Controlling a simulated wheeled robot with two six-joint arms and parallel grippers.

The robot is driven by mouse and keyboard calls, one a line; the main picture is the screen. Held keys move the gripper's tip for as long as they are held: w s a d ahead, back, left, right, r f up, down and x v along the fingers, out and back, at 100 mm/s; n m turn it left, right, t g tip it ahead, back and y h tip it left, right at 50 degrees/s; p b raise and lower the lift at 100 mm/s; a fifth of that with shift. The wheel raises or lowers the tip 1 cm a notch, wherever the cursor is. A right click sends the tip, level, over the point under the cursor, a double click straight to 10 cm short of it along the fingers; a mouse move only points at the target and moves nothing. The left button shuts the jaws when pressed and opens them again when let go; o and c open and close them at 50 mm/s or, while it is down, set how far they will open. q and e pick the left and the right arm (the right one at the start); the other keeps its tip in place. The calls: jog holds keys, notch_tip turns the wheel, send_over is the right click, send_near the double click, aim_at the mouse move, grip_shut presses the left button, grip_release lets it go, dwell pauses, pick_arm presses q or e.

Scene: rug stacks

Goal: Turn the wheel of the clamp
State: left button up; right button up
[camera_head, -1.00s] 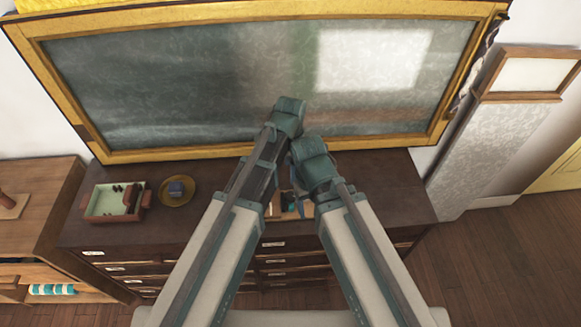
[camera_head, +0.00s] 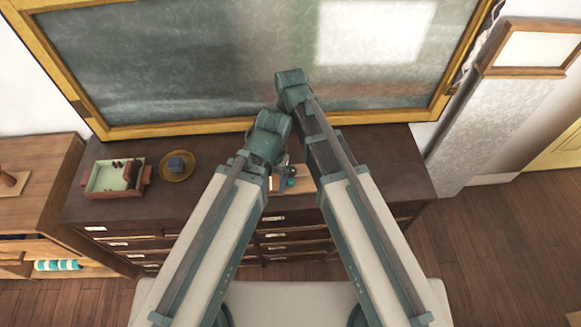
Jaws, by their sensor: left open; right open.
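A small light-brown wooden piece (camera_head: 296,185) shows on the dark cabinet top in the narrow gap between my arms. A small dark and teal shape sits against it. It is too small and covered to tell whether it is the clamp, and no wheel can be made out. My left gripper (camera_head: 281,177) shows only in part in this gap, open, close to the wooden piece. I cannot tell whether it touches it. My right gripper is hidden behind my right arm.
The dark cabinet (camera_head: 385,165) has free top to the right. A gold-framed chalkboard (camera_head: 190,75) stands behind. Wooden shelves (camera_head: 45,160) stand left.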

aim_at(291, 169)
jog(key=shift+f, duration=0.1)
notch_tip(291, 169, down, 14)
jog(key=b, duration=1.4)
jog(key=shift+r, duration=0.2)
jog(key=shift+c, duration=0.2)
grip_shut()
jog(key=m, duration=0.5)
jog(key=shift+m, duration=0.3)
jog(key=shift+o, duration=0.2)
grip_release()
